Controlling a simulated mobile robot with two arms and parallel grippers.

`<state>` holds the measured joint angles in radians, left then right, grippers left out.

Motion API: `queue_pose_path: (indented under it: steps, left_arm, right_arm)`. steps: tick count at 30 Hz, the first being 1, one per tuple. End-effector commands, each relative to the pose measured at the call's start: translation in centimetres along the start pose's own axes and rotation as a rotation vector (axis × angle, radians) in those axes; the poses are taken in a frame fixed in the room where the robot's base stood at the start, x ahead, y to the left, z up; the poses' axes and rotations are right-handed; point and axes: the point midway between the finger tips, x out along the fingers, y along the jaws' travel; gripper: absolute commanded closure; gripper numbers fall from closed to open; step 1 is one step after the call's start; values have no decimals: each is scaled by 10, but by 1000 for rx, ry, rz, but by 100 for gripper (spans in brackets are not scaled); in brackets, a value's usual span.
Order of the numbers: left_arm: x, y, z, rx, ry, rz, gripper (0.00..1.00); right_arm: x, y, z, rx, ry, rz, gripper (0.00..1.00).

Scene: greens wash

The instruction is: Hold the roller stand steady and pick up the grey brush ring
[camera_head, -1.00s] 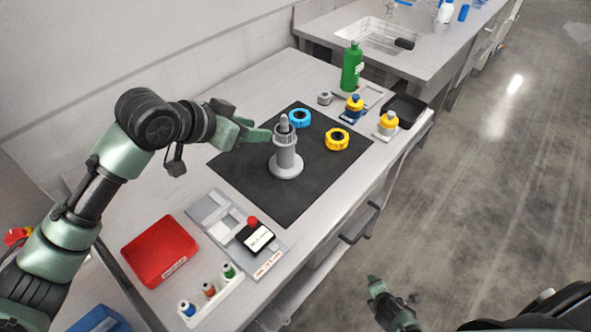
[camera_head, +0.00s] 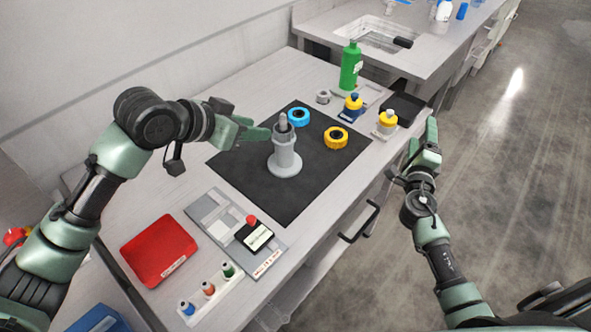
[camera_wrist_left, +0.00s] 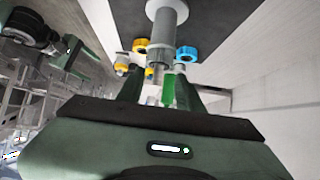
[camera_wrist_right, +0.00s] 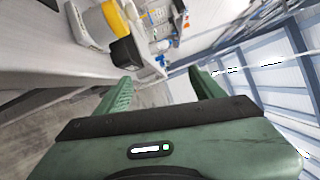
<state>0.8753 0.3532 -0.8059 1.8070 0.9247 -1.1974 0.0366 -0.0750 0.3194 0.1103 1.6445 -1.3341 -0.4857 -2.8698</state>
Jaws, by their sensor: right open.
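The grey roller stand (camera_head: 285,155) stands upright on the black mat, with a wide round base and a thin spindle on top. My left gripper (camera_head: 268,133) is at its upper part, from the left. In the left wrist view the stand's post (camera_wrist_left: 166,30) lies in line with the narrow gap between the fingers, which appear closed on it. The contact itself is partly hidden. The small grey brush ring (camera_head: 323,97) lies on the bench behind the mat, left of the green bottle. My right gripper (camera_head: 424,145) is open and empty, beyond the bench's right edge.
A blue ring (camera_head: 299,117) and a yellow ring (camera_head: 336,138) lie on the black mat (camera_head: 235,165). A red tray (camera_head: 158,250) is at front left.

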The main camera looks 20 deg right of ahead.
Motion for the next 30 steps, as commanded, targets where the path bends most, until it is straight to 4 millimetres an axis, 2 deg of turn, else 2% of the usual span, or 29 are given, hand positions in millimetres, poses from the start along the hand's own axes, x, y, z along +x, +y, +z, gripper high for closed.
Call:
queue_pose_path:
  steps: [1,5,8,12,15,18,21,24,27,30]
  left_arm:
    - [0,0,0,0,0,0,64]
    - [0,0,0,0,0,0,64]
    - [0,0,0,0,0,0,64]
    - [0,0,0,0,0,0,64]
    - [0,0,0,0,0,0,64]
    - [0,0,0,0,0,0,64]
    - [0,0,0,0,0,0,64]
    - [0,0,0,0,0,0,64]
    - [0,0,0,0,0,0,64]
    - [0,0,0,0,0,0,64]
  right_arm:
    - [-5,-2,21,52,-41,0,32]
    - [-25,10,71,259,-139,49,32]
    - [-47,22,112,446,-215,114,32]
    - [-92,39,175,745,-315,248,32]
    - [-126,49,215,947,-366,360,32]
    - [-158,55,244,1110,-394,463,32]
    - [-180,58,264,1227,-406,542,32]
    - [-194,60,275,1297,-409,593,32]
    - [-197,61,282,1329,-409,614,32]
    - [-190,62,289,1334,-410,617,32]
